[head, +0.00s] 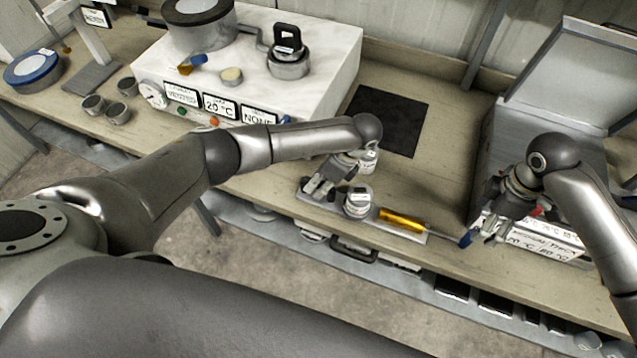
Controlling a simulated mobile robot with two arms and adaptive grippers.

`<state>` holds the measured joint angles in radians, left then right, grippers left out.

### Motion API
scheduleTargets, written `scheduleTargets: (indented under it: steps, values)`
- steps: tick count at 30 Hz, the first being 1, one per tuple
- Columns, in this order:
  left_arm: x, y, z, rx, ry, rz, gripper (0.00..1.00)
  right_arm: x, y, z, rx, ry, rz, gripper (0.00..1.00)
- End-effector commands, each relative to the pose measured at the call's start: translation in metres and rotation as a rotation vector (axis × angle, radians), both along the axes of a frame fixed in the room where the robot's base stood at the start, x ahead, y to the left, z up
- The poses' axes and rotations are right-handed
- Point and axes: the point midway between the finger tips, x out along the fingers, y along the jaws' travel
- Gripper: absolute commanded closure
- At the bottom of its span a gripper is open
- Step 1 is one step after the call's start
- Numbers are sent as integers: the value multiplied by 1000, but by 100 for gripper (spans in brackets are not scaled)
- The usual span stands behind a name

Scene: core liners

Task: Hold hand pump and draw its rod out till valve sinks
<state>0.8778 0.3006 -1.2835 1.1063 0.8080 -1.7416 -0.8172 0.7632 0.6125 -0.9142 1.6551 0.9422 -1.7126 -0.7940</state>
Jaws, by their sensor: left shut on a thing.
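The hand pump (402,220) has an amber barrel and lies along a pale narrow plate at the bench's front edge. A thin rod runs from its right end to a blue knob (466,240). A round metal pot (357,203) with a labelled top stands at the barrel's left end. My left gripper (318,187) is down at the plate's left end, shut on the pump assembly; its exact contact is hard to see. My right gripper (486,230) is at the right, close beside the blue knob. Its finger gap and any contact are unclear. The valve is not clearly identifiable.
A white instrument box (330,55) with label displays stands at the back left. A black mat (388,118) lies on the bench behind the pump. A grey case (560,100) with a raised lid stands at the right. Small metal cups (118,113) stand at the left.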

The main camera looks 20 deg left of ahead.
Motion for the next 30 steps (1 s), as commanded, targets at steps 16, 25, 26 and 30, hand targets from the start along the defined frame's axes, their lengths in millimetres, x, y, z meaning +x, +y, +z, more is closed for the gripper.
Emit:
scheduleTargets:
  steps: [16,25,26,30]
  values:
    - [0,-1,0,-2,-1,-1,55,0,0,0,0,1,-1,27]
    - [2,-3,6,-2,-1,-1,55,0,0,0,0,1,-1,27]
    - [2,-4,9,-2,-1,-1,55,0,0,0,0,1,-1,27]
    - [7,-14,31,-4,-4,-2,55,0,0,0,0,1,-1,27]
